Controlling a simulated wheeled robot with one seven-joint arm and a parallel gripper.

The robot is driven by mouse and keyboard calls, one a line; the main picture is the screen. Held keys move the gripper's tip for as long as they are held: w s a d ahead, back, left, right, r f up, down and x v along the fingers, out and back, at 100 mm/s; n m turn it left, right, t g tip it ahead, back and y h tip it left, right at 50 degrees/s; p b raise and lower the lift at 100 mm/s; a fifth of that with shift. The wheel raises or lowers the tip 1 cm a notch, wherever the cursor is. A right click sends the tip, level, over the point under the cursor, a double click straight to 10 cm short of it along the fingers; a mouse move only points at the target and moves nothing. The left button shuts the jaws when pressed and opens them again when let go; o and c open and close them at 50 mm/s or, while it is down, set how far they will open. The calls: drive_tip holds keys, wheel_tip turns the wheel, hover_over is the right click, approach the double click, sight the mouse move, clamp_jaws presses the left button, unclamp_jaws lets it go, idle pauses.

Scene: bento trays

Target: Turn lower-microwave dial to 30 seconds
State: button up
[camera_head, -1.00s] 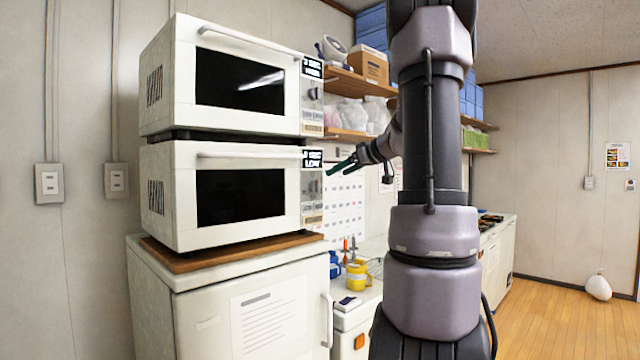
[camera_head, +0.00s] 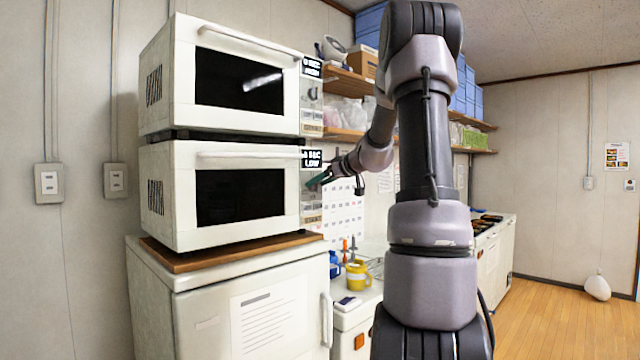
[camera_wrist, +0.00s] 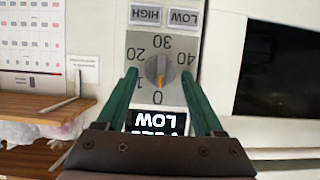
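The lower microwave (camera_head: 300,240) is white with a dark window, its control panel on the right. Its small display (camera_head: 312,159) appears to read 0 SEC LOW. In the wrist view the panel shows upside down. The grey round dial (camera_wrist: 151,70) sits among the numbers 0 to 40, its orange mark towards 0. My gripper (camera_wrist: 159,76) is open, with one green finger on each side of the dial and a visible gap on both sides. In the head view, my gripper (camera_head: 321,179) is at the panel; the dial is hard to make out there.
The upper microwave (camera_head: 185,70) is stacked directly above. Both stand on a white cabinet (camera_head: 150,300) with a wooden top. HIGH and LOW buttons (camera_wrist: 184,18) are beside the dial's numbers. A yellow mug (camera_head: 358,276) stands on the lower counter to the right.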

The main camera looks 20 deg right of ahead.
clamp_jaws()
